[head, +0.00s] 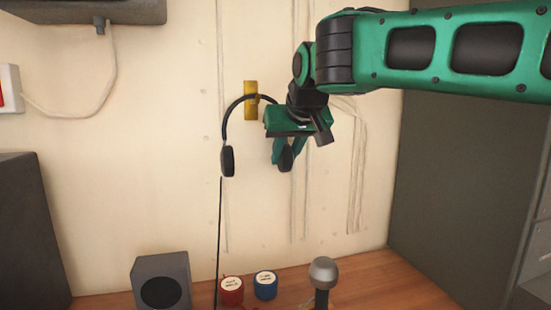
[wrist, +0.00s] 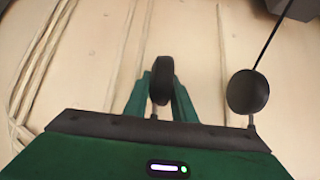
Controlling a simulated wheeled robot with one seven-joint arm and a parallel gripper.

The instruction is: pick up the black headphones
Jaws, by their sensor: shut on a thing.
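The black headphones (head: 226,127) are at the cream wall, with their headband passing over a yellow wall hook (head: 250,91). One ear cup hangs at the left with a thin black cord running down from it. My gripper (head: 284,160) is at the other ear cup, on the right. In the wrist view the gripper's green fingers (wrist: 162,98) are shut on that ear cup (wrist: 161,80), and the free ear cup (wrist: 247,92) shows to the right. Part of the headband is hidden behind my gripper in the head view.
Below, a wooden surface (head: 380,285) holds a dark speaker box (head: 162,280), a red container (head: 231,290), a blue container (head: 265,286) and a grey-topped microphone-like object (head: 323,272). A dark cabinet (head: 445,180) stands at the right. Bare wall lies between hook and surface.

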